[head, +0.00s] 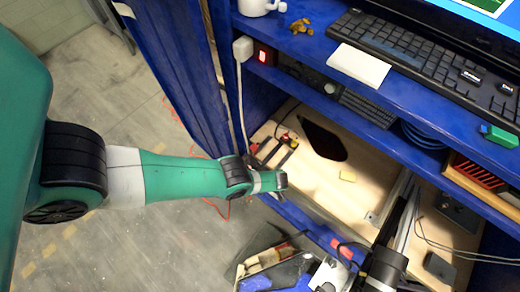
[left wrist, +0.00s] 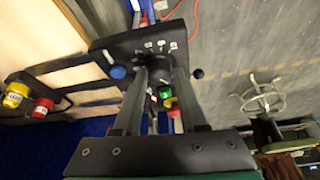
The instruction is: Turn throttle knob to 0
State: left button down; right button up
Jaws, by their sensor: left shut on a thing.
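A black control panel (left wrist: 108,48) crosses the upper middle of the left wrist view. The dark throttle knob (left wrist: 156,74) is on it, with small white marks around it. My left gripper (left wrist: 161,76) reaches over the panel and is shut on the knob, one finger on each side. The fingers hide part of the knob, and I cannot read its setting. In the head view my left arm comes in from the left and ends near the desk's lower shelf; its fingers are hidden there.
A blue button (left wrist: 118,72), a green button (left wrist: 165,92) and a black ball-topped lever (left wrist: 197,74) are close to the fingers. Yellow (left wrist: 15,95) and red (left wrist: 42,107) buttons are at the left. A blue desk with a keyboard (head: 410,50) stands above my arm.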

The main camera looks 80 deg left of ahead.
pick_arm(q)
jog(key=shift+f+n+b, duration=0.1)
jog(key=shift+n+b, duration=0.35)
jog(key=shift+n, duration=0.25)
jog(key=shift+c, duration=2.3)
grip_release()
jog(key=shift+g, duration=0.3)
jog(key=shift+r, duration=0.2)
